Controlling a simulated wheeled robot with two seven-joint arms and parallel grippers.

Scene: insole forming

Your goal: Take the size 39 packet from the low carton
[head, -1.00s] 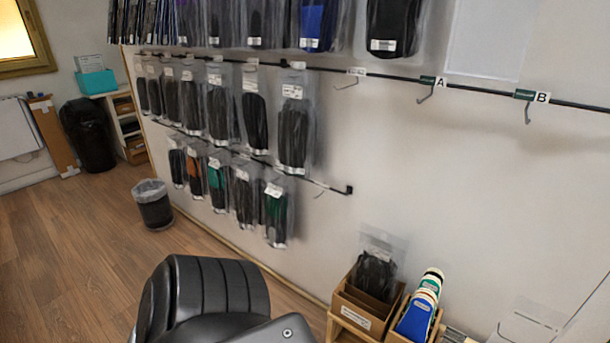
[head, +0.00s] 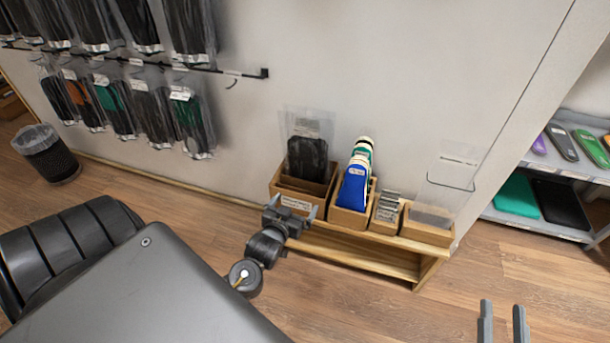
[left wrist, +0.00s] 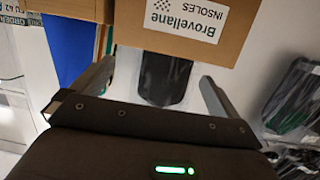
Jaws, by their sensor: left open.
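The low carton (head: 294,204) is a brown box with a white label, standing at the left end of a low wooden bench. A clear packet (head: 307,155) with a dark insole stands upright in it; its size print is too small to read. My left gripper (head: 295,205) is open and empty in front of the carton. In the left wrist view, which is upside down, the carton (left wrist: 205,45) reads "Brovellane INSOLES". The packet's dark insole (left wrist: 165,80) shows between the open fingers (left wrist: 155,90), apart from them. My right gripper (head: 502,308) is open and empty at the lower right.
Blue, green and white insoles (head: 354,185) stand in the box beside the carton. Two smaller boxes (head: 428,233) stand further right on the bench (head: 372,262). Packets hang on wall rails (head: 130,62) at upper left. A shelf unit (head: 545,230) stands at right.

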